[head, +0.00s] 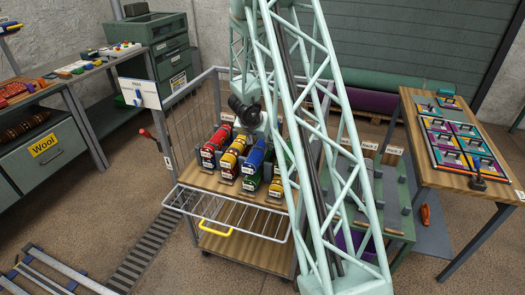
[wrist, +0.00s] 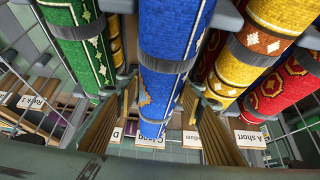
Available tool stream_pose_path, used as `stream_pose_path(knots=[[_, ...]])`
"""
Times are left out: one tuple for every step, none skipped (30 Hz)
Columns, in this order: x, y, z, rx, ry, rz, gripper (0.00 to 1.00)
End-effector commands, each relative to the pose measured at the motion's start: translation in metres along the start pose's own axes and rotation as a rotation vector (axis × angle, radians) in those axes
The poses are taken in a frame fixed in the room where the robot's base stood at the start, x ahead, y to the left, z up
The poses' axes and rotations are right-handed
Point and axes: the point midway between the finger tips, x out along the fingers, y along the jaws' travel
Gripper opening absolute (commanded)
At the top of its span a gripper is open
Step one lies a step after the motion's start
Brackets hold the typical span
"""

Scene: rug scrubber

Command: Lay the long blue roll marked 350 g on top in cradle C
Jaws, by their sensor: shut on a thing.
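The blue roll (wrist: 175,35) has yellow flecks and a grey band, and runs up the middle of the wrist view. In the head view the blue roll (head: 253,163) is among the other rolls on the cart, its near end facing me; its weight mark is too small to read. My gripper (wrist: 160,92) is shut on it, one finger on each side. In the head view the fingers are hidden behind my wrist. The sign "C long" (wrist: 150,139) shows upside down beyond the roll. Cradle C itself is mostly hidden, and I cannot tell whether the roll touches it.
A green roll (wrist: 80,45) is close on the left in the wrist view; yellow (wrist: 255,50) and red (wrist: 285,88) rolls are close on the right. The cart has a wire front basket (head: 228,213). A table with colourful tiles (head: 450,92) stands right.

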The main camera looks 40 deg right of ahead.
Motion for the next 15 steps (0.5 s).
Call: stream_pose_path(knots=[[0.005, 0.0, 0.004, 0.0, 0.0, 0.0, 0.19], [0.008, 0.0, 0.005, -0.001, 0.0, 0.0, 0.19], [0.011, 0.0, 0.007, -0.002, 0.0, 0.0, 0.19], [0.013, 0.0, 0.008, -0.002, 0.0, 0.0, 0.19], [0.015, 0.0, 0.01, -0.002, 0.0, 0.0, 0.19], [0.018, 0.0, 0.011, -0.001, 0.0, 0.0, 0.19], [0.02, 0.0, 0.012, 0.0, 0.001, 0.0, 0.19], [0.021, 0.0, 0.013, -0.001, 0.001, 0.0, 0.19], [0.023, 0.0, 0.014, -0.001, 0.001, 0.0, 0.19], [0.024, 0.0, 0.015, -0.002, 0.001, 0.0, 0.19], [0.025, 0.0, 0.015, -0.002, 0.001, 0.0, 0.19], [0.025, 0.0, 0.016, -0.002, 0.001, 0.0, 0.19], [0.026, 0.0, 0.016, -0.001, 0.001, 0.0, 0.19], [0.026, 0.0, 0.016, -0.001, 0.001, 0.0, 0.19], [0.025, 0.0, 0.016, -0.001, 0.001, 0.0, 0.19]])
